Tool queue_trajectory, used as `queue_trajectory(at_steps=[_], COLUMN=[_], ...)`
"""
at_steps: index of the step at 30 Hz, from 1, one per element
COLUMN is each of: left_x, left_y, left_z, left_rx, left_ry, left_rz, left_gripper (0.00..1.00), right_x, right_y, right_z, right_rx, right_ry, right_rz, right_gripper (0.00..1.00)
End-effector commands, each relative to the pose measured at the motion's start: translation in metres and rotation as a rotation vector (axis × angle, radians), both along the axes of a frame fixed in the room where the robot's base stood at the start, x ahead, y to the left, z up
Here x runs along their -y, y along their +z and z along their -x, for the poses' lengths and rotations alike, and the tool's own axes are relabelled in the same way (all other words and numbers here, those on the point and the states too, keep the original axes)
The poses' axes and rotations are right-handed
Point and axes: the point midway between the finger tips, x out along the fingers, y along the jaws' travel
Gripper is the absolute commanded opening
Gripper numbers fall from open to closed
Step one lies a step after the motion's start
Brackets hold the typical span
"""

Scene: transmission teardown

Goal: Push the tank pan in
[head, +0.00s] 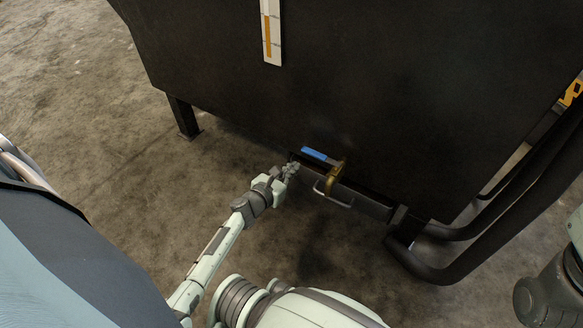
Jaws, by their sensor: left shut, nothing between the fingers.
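The tank pan (370,207) is a dark grey, drawer-like pan under the lower edge of the big black tank (380,90). A light metal handle (334,200) stands out from its front. My left gripper (290,169) is shut and empty at the left end of the pan's front, left of the handle. I cannot tell whether its fingers touch the pan. The tank's lower edge hides most of the pan. My right gripper is not in view; only part of my right arm shows at the right edge.
Thick black pipes (450,265) run at the right of the pan. A tank leg (184,117) stands at the left. The concrete floor (80,100) is clear at the left.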

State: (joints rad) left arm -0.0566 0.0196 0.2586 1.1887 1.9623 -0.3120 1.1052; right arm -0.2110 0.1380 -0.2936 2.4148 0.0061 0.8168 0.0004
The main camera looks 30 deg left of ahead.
Motion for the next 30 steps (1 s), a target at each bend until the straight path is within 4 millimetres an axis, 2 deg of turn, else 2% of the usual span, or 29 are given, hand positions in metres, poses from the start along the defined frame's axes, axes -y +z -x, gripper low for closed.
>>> queue_trajectory(at_steps=[5, 15, 19, 24, 30], left_x=[-0.001, -0.003, -0.003, -0.004, -0.004], left_y=[0.003, 0.023, 0.03, 0.036, 0.037], left_z=[0.011, 0.079, 0.099, 0.113, 0.115], left_rx=[0.0, -0.002, -0.001, 0.001, 0.001], left_ry=[0.0, -0.001, 0.001, 0.0, 0.0], left_rz=[-0.004, -0.002, 0.0, 0.0, 0.0], left_gripper=[0.0, 0.0, 0.0, 0.0, 0.0], right_x=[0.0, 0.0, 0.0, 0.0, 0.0], right_y=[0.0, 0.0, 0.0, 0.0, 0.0], right_z=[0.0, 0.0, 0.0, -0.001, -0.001], right_rx=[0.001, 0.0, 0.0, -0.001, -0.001], right_ry=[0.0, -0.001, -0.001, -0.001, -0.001], right_rz=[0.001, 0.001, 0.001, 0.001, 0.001], right_gripper=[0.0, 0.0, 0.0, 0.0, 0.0])
